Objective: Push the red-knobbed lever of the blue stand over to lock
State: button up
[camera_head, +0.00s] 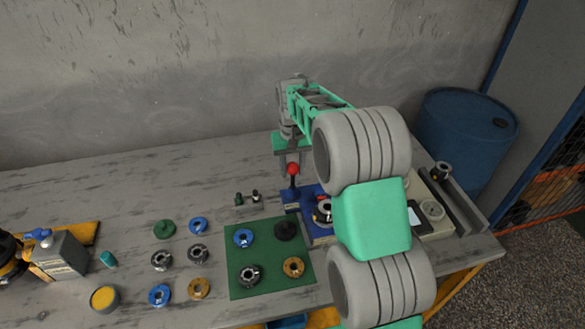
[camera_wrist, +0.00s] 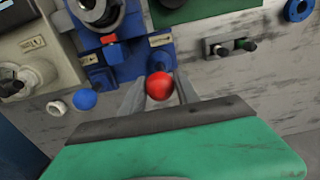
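The red-knobbed lever (camera_head: 293,170) stands upright, as far as I can tell, at the left end of the blue stand (camera_head: 318,236) in the head view. In the wrist view its red ball (camera_wrist: 160,86) is at the middle, with the blue stand (camera_wrist: 128,62) behind it. My gripper (camera_wrist: 161,92) has its two grey fingers apart, one on each side of the ball. I see no clear contact between fingers and ball. In the head view my gripper (camera_head: 291,155) is just behind and above the knob. My arm hides the stand's right part.
A green mat (camera_head: 265,276) with several rings lies left of the stand. A small holder with pegs (camera_head: 247,199) stands close to the lever's left. A blue knob (camera_wrist: 84,99) sits beside the stand. A blue barrel (camera_head: 465,135) is beyond the table's right end. The back left table is clear.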

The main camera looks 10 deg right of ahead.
jog(key=c, duration=0.4)
jog(key=shift+o, duration=0.2)
